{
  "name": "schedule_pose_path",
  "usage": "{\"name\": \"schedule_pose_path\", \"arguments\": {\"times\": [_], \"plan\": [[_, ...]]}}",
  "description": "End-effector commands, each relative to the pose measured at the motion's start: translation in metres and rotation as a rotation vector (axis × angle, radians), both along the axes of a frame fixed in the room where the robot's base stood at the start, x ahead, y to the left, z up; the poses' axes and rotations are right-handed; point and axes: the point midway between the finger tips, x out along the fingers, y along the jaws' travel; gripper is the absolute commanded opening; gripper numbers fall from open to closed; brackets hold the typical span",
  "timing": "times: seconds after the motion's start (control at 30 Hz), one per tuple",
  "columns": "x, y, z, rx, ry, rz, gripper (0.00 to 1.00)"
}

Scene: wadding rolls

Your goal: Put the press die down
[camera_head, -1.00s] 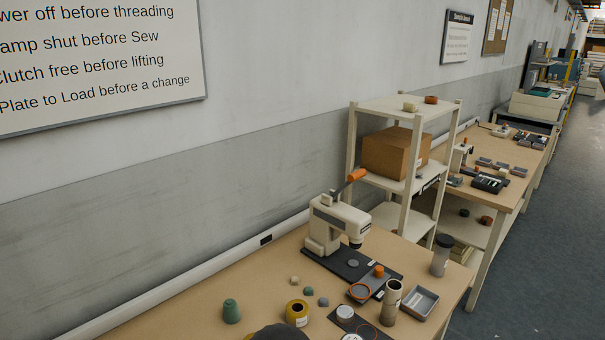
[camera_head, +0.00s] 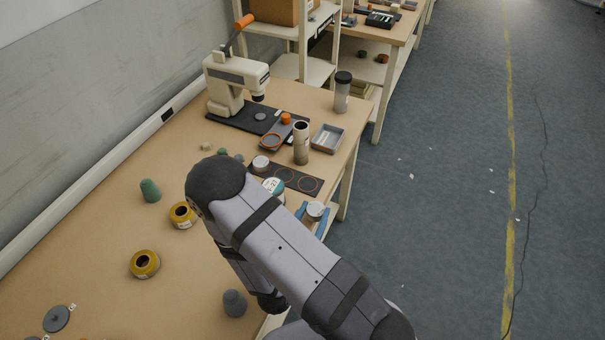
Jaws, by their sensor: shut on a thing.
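My gripper (camera_head: 313,221) shows blue jaws beyond my arm, near the right edge of the bench. It is shut on a short grey cylinder with a pale top, which looks like the press die (camera_head: 315,209). The die is upright between the jaws; its underside is hidden. Left of it lies a dark mat (camera_head: 294,166) with orange ring outlines. A similar pale-topped die (camera_head: 261,162) stands at the mat's left end. A white-and-teal round piece (camera_head: 273,185) is beside the mat's near edge, partly close to my arm.
A cream lever press (camera_head: 228,85) with an orange handle stands behind on a dark base.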

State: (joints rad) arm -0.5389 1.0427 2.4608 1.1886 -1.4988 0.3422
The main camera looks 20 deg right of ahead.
Motion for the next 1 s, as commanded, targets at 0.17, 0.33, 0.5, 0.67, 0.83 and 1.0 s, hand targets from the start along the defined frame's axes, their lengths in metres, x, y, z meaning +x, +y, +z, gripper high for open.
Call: {"name": "schedule_pose_path", "arguments": {"times": [0.17, 0.33, 0.5, 0.67, 0.83, 1.0], "plan": [[-0.001, -0.063, -0.023, 0.002, -0.007, -0.199, 0.07], [0.023, -0.097, -0.038, 0.002, -0.013, -0.229, 0.07], [0.050, -0.117, -0.028, 0.000, -0.015, -0.174, 0.07], [0.071, -0.121, -0.013, -0.002, -0.014, -0.101, 0.07], [0.092, -0.108, 0.005, -0.002, -0.015, -0.011, 0.07], [0.109, -0.087, 0.023, -0.004, -0.015, 0.084, 0.07]]}}
